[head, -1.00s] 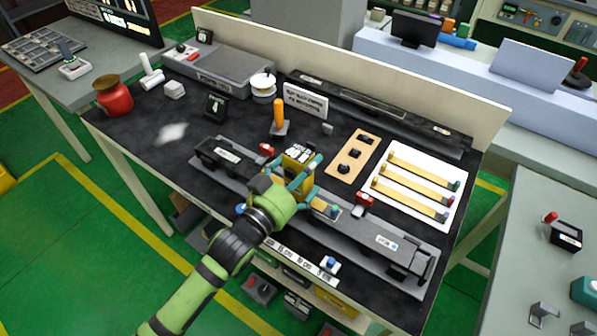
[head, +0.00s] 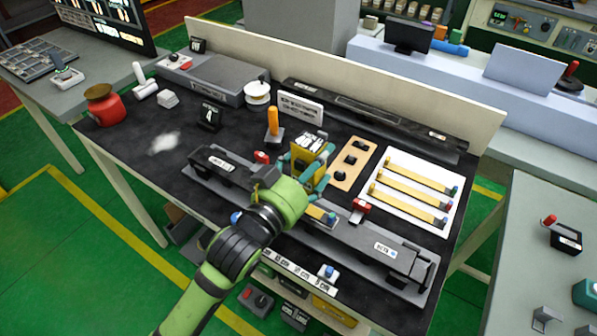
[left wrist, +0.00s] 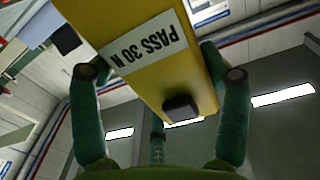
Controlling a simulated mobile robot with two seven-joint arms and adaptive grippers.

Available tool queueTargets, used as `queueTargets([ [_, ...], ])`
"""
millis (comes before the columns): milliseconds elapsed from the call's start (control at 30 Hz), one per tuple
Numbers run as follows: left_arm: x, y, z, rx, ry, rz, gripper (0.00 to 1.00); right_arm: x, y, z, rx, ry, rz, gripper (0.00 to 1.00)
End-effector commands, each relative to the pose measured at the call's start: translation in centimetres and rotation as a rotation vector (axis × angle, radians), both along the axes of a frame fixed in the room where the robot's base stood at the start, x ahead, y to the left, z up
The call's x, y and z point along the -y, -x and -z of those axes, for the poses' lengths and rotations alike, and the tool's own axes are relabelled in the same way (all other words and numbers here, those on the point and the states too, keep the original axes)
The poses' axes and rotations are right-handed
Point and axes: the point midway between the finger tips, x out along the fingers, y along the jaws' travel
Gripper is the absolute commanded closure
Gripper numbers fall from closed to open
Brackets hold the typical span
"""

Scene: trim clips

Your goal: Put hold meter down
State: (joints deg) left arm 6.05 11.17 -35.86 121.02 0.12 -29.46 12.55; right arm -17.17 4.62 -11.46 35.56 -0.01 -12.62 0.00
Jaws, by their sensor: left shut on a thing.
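The yellow hold meter (head: 298,158) is gripped at the bench's middle, above the long grey fixture (head: 345,243). In the left wrist view the meter (left wrist: 185,72) fills the space between the fingers. It has a white label reading "PASS 30 N" and a black knob. My left gripper (head: 309,170) has green fingers and is shut on the meter. I cannot tell whether the meter touches the bench. The gripper's hand hides part of the fixture. My right gripper is not in view.
A wooden strip with black knobs (head: 354,163) and a white board with yellow trim strips (head: 408,190) lie to the right. An orange-handled tool (head: 273,122) and a white sign (head: 300,107) stand behind. Dark bench top (head: 150,165) is clear at left.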

Motion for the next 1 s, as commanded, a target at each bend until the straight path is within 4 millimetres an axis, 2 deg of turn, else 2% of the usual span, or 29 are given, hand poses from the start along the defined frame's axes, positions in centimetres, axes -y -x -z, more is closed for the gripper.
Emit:
queueTargets([
  [100,2.4,1.3,-1.8,0.005,0.011,0.002,0.65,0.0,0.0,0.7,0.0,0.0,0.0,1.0],
  [300,5.4,3.0,-3.9,0.005,0.007,0.001,0.65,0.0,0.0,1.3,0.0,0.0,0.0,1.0],
  [500,7.0,3.9,-5.0,0.005,0.002,-0.001,0.65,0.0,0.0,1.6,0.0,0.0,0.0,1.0],
  [633,7.3,4.1,-5.2,0.003,0.001,-0.003,0.65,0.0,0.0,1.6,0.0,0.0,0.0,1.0],
  [733,6.5,3.9,-4.9,0.001,0.0,-0.023,0.65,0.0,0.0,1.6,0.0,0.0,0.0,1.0],
  [833,4.2,3.4,-3.9,-0.001,-0.002,-0.075,0.65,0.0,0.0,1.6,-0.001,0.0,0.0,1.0],
  [967,-1.0,2.9,-1.6,-0.008,-0.004,-0.193,0.65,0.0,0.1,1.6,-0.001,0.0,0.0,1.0],
  [1000,-2.9,2.9,-0.8,-0.007,-0.005,-0.235,0.65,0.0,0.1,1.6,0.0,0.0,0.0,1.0],
])
